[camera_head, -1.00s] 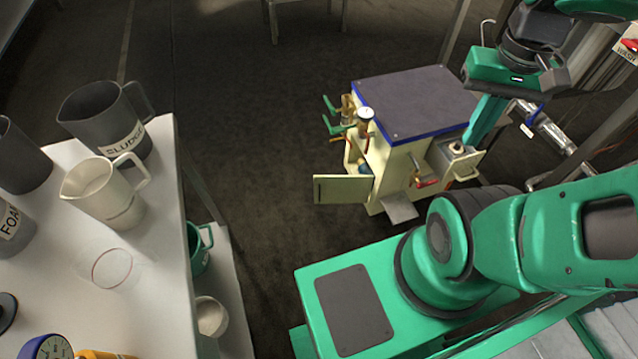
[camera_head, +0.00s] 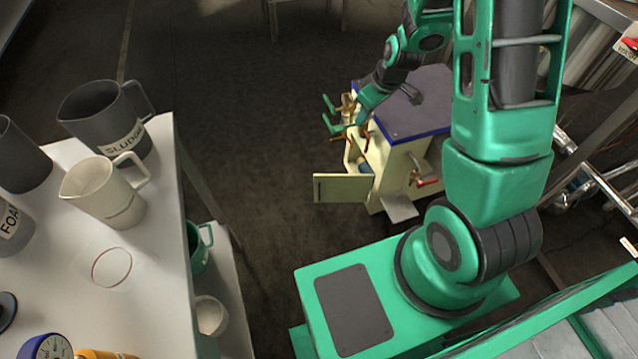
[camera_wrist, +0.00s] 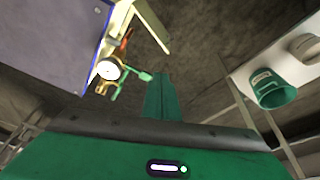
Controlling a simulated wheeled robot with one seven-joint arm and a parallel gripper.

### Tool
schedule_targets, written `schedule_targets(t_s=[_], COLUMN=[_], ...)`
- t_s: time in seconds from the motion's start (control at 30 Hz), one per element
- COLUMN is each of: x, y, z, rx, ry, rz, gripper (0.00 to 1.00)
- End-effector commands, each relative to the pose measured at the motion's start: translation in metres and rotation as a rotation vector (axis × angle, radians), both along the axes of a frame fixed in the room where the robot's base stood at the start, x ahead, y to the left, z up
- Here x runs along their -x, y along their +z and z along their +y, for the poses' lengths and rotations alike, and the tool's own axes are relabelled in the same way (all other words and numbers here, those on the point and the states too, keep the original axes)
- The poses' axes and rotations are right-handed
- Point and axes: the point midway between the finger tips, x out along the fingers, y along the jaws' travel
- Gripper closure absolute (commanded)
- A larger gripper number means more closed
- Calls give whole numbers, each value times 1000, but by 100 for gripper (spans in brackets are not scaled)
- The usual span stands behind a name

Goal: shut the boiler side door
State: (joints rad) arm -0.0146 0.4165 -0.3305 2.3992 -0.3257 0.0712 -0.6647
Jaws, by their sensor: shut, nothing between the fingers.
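The boiler is a cream box with a dark, blue-edged top (camera_head: 405,115). Its side door (camera_head: 343,188) is a cream panel standing wide open, jutting out to the left in the head view. The opening beside it shows a dim interior. In the wrist view the door (camera_wrist: 152,25) appears near the top, seen nearly edge-on. My gripper (camera_head: 363,119) is shut and empty, by the boiler's upper left edge, above and apart from the door. In the wrist view its shut fingers (camera_wrist: 160,90) point up the picture, below the door.
Brass fittings with green handles (camera_head: 333,122) stick out at the boiler's left; they and a gauge (camera_wrist: 108,69) lie near my fingers in the wrist view. A red-handled valve (camera_head: 427,182) is on the front. A white table (camera_head: 150,240) with jugs stands left. Floor between is clear.

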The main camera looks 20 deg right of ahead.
Motion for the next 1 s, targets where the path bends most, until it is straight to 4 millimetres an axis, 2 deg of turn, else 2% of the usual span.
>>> schedule_targets(t_s=[0.03, 0.2, 0.5, 0.67, 0.8, 1.0], x=[-7, -32, -49, -45, -34, -15], y=[-20, -74, -173, -224, -268, -316], z=[7, 32, 69, 82, 89, 90], rx=[0, 4, 29, 59, 95, 151], ry=[40, 169, 354, 435, 495, 557], rz=[-9, -82, -207, -271, -321, -378], gripper=[100, 100, 100, 100, 100, 100])
